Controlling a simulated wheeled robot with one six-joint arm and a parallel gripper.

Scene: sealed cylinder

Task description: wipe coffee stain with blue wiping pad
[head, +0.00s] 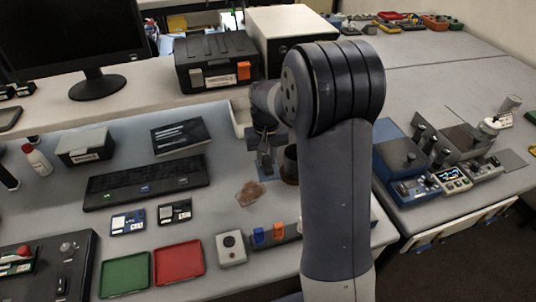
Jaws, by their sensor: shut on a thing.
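A brown coffee stain (250,193) shows as an irregular patch on the grey desk, left of my arm. My gripper (265,164) points down just behind and to the right of the stain. It is shut on the blue wiping pad (268,178), of which only a small part shows beneath the fingers. The pad is at or close to the desk surface; I cannot tell whether it touches. It appears beside the stain, not over it. My arm hides part of the desk to the right.
A dark cylindrical cup (290,164) stands close to the right of my gripper. A keyboard (146,181) lies left, with a green tray (125,274), a red tray (179,262) and a grey button box (231,248) in front. The desk around the stain is mostly clear.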

